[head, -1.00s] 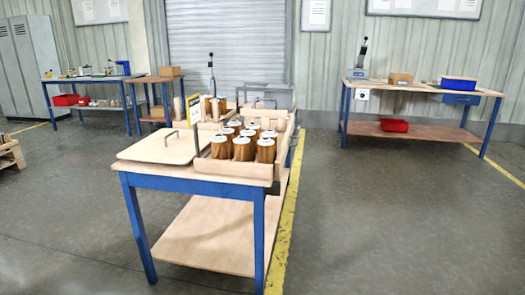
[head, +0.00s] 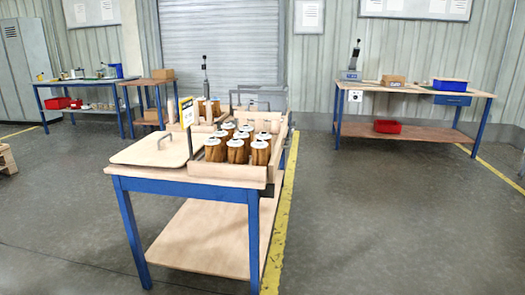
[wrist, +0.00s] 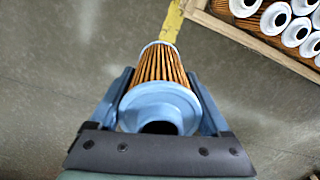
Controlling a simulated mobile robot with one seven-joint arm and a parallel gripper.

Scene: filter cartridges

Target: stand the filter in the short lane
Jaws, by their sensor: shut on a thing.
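My gripper (wrist: 158,82) is shut on a filter (wrist: 166,65) in the wrist view. The filter has orange-brown pleats and pale blue end caps, and its near cap with a dark hole faces the camera. Bare floor shows around it. My gripper is not in the head view. Several like filters (head: 237,150) stand upright in a wooden tray (head: 226,171) on the blue-legged table. Some show in the wrist view at the upper right (wrist: 275,18). More brown filters (head: 208,107) stand farther back, partly hidden. I cannot tell which lane is the short one.
A yellow sign (head: 187,112) and a dark upright post stand by the tray. A yellow floor line (head: 281,222) runs along the table's right side. Open floor lies right, before another bench (head: 410,131).

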